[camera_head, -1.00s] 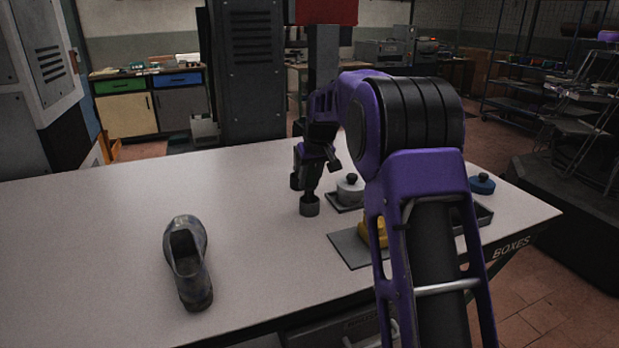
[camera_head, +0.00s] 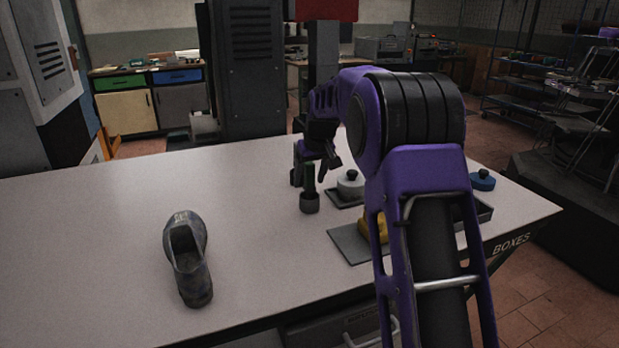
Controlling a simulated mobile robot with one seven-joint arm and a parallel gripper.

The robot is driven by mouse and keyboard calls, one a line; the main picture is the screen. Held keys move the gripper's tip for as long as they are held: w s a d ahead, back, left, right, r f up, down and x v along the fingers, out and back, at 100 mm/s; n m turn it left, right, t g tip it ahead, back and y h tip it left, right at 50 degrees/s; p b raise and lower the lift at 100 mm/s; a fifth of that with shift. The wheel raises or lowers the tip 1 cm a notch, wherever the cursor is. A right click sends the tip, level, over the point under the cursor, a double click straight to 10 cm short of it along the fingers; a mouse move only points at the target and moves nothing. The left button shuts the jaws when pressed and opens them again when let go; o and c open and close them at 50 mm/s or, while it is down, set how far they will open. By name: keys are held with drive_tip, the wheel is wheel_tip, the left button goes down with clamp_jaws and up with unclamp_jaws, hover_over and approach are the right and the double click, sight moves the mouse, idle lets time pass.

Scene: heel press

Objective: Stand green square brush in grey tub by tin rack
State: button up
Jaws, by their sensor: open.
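A small grey tub (camera_head: 309,204) stands on the white table, to the left of a dark tray with a round pale lidded tin. The dark green brush (camera_head: 309,178) stands upright in the tub, its upper part rising above the rim. My gripper (camera_head: 314,171) is open at the brush's upper part, with one finger left of it and the other to its right. Whether a finger touches the brush cannot be told. The lower end of the brush is hidden inside the tub.
A mottled shoe (camera_head: 186,259) lies at the left of the table (camera_head: 90,250). The pale tin (camera_head: 350,185), a grey mat (camera_head: 350,246) with a yellow object (camera_head: 366,228) and a blue tin (camera_head: 482,181) are to the right, partly behind my arm.

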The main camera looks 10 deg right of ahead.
drive_tip(key=p+v, duration=0.1)
drive_tip(key=v, duration=1.6)
drive_tip(key=shift+p, duration=0.4)
drive_tip(key=shift+r, duration=0.1)
